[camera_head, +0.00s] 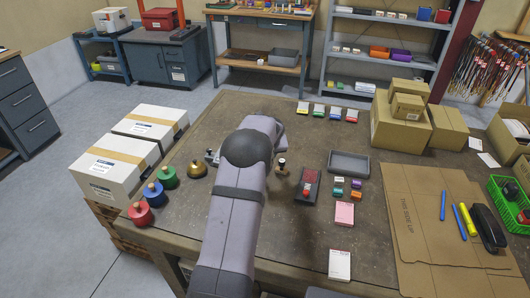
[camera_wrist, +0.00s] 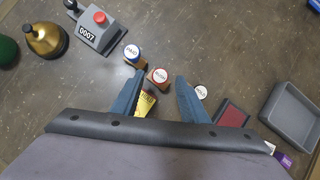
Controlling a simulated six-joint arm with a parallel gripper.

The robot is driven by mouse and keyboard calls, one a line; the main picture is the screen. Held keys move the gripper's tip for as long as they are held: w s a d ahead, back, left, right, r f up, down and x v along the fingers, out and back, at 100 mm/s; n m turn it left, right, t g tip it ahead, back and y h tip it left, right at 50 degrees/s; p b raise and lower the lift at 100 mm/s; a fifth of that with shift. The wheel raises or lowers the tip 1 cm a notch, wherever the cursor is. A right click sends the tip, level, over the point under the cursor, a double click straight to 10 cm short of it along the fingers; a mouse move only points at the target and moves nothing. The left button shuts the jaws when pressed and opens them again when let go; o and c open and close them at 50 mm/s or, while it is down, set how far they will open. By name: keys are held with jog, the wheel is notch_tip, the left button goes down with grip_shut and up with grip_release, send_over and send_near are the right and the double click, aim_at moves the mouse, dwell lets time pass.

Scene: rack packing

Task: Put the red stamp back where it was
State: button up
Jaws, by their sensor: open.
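The red stamp (camera_wrist: 158,76) shows in the wrist view with its round red top facing the camera and a wooden side below. It lies between the fingertips of my open gripper (camera_wrist: 161,77); contact with the fingers cannot be made out. A white-topped stamp (camera_wrist: 200,92) is beside the right finger. In the head view my arm hides the red stamp and the gripper.
A red ink pad (camera_wrist: 233,114) and an empty grey tray (camera_wrist: 277,124) are to the right. A grey numbering machine (camera_wrist: 96,30) and brass bell (camera_wrist: 46,41) are at upper left. Red, green and blue weights (camera_head: 140,214) line the table's left edge. Boxes (camera_head: 398,128) stand at back right.

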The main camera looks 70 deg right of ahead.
jog(key=v, duration=0.8)
jog(key=shift+b, duration=0.4)
jog(key=w+a+n+y, duration=0.3)
jog(key=w+a+n, duration=1.2)
jog(key=w+a, duration=0.5)
jog(key=w+a+n+y, duration=0.2)
jog(key=w+a+n, duration=0.2)
jog(key=a+n, duration=0.7)
jog(key=s+a+f+n+g, duration=0.1)
jog(key=s+a+f+n, duration=0.1)
jog(key=a+n, duration=1.25)
jog(key=s+a+f+n+g, duration=0.2)
jog(key=s+a+n, duration=0.6)
jog(key=a, duration=0.6)
jog(key=shift+s, duration=0.55)
